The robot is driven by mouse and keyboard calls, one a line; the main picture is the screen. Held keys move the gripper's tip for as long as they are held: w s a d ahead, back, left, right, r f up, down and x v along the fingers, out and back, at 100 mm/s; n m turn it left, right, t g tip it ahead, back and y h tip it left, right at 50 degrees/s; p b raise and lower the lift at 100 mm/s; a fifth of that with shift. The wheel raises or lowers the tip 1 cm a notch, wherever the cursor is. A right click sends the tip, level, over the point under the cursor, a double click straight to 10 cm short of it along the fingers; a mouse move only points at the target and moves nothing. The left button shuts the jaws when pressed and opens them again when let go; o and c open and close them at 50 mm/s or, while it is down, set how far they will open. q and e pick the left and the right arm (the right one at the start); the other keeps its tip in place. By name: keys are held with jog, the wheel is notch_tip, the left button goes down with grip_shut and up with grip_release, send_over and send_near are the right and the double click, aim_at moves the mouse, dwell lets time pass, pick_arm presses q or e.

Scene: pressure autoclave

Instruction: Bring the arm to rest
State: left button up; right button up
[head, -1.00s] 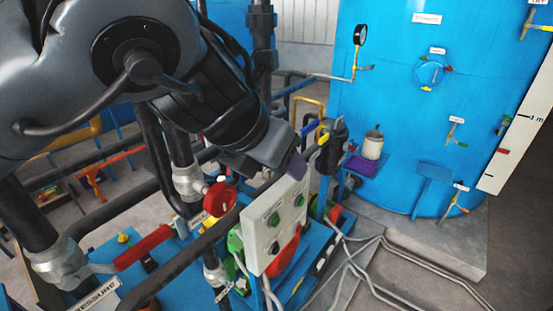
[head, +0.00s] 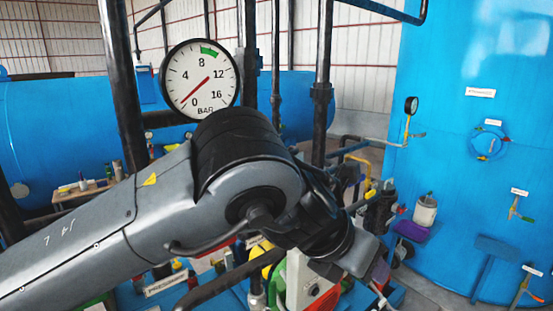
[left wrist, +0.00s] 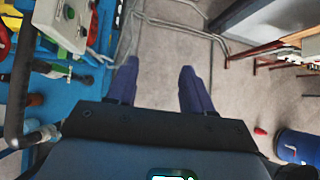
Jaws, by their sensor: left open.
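My left arm (head: 90,225) comes in from the left of the head view and bends down at a dark joint near the middle. Its left gripper (head: 379,275) shows only partly there, as a bit of purple finger beside the grey control box (head: 308,280). In the left wrist view the left gripper (left wrist: 158,80) has its two purple fingers wide apart. Nothing is between them but bare concrete floor (left wrist: 155,50) some way below. My right arm and gripper are in neither view.
A pressure gauge (head: 200,80) stands behind the arm. A large blue vessel (head: 450,130) fills the right, with a small container (head: 425,210) on a purple shelf (head: 411,230). Dark vertical pipes (head: 322,90) stand close behind. A blue barrel (left wrist: 296,147) stands on the floor.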

pick_arm(q)
jog(key=s+d+f+n+h, duration=0.3)
jog(key=d+f+n+h, duration=0.4)
jog(key=f, duration=0.4)
jog(key=s+a+f+n+t+y, duration=0.2)
jog(key=a+f+n+t+y, duration=0.55)
jog(key=a+f+n, duration=1.65)
jog(key=s+a+f+n+g+y, duration=0.35)
jog(key=s+a+f+n, duration=0.3)
jog(key=s+a, duration=0.3)
jog(key=s+a+f+n+g+y, duration=0.3)
jog(key=s+a+f+n+g, duration=0.2)
jog(key=s+a+n, duration=0.45)
notch_tip(320, 180, up, 16)
jog(key=d+m+p, duration=0.1)
jog(key=m+p, duration=0.2)
jog(key=p, duration=1.3)
jog(key=shift+s+d, duration=0.25)
jog(key=shift+d, duration=0.05)
